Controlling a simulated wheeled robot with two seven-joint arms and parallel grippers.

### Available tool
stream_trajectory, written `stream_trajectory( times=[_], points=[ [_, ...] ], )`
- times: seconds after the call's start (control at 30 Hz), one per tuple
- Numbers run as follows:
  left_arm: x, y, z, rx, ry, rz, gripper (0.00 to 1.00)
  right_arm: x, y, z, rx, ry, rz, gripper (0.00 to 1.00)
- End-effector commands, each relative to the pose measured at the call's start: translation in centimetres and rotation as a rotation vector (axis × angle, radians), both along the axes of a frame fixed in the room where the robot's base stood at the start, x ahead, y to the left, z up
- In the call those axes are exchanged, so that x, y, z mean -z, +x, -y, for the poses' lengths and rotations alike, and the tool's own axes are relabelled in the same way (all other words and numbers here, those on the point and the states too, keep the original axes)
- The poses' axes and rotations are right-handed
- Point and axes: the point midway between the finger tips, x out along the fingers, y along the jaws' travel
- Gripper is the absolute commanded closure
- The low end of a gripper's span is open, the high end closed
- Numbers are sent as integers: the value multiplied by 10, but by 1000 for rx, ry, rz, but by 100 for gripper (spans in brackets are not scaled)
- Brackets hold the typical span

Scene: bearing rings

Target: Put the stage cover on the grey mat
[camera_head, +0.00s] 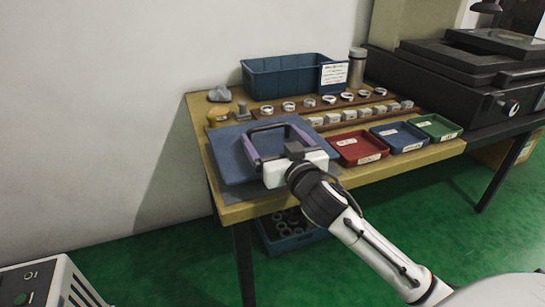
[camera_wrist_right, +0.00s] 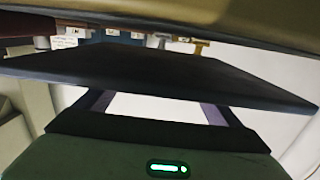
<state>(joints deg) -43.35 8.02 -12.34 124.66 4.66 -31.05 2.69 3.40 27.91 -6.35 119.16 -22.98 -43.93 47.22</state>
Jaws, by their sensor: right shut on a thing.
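The stage cover, a flat dark blue panel (camera_head: 228,165), lies level over the front left of the table. My right gripper (camera_head: 268,130) is over the panel and shut on it; its purple-grey fingers reach across the panel's top in the head view. In the right wrist view the cover is a wide dark slab (camera_wrist_right: 160,75) across the fingers. The grey mat (camera_head: 240,193) shows only as a strip at the panel's front edge; the rest is hidden beneath. I cannot tell whether the cover touches the mat. My left gripper is not in view.
Red (camera_head: 357,149), blue (camera_head: 399,137) and green (camera_head: 437,127) trays stand right of the cover. Behind are rows of rings and blocks and a blue bin (camera_head: 285,77). A small grey-and-yellow item (camera_head: 218,115) stands at the back left. A black machine (camera_head: 470,70) is at right.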

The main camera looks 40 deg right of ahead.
Motion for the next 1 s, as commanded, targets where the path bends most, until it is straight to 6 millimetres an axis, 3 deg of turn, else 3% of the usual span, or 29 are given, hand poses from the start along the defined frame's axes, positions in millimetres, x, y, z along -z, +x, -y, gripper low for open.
stream_trajectory(
  times=[0.03,0.2,0.6,0.63,0.67,0.7,1.0],
  points=[
    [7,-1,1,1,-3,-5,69,13,0,0,0,-3,-2,48],
    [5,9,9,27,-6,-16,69,33,0,0,0,-1,2,48],
    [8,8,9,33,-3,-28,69,36,0,0,-1,-1,3,48],
    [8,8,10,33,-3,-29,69,38,0,0,0,0,-2,9],
    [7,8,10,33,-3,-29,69,38,0,0,0,0,-2,4],
    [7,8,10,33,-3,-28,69,37,0,0,0,0,-2,0],
    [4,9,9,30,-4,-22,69,35,-3,-1,0,0,-4,0]
  ],
)
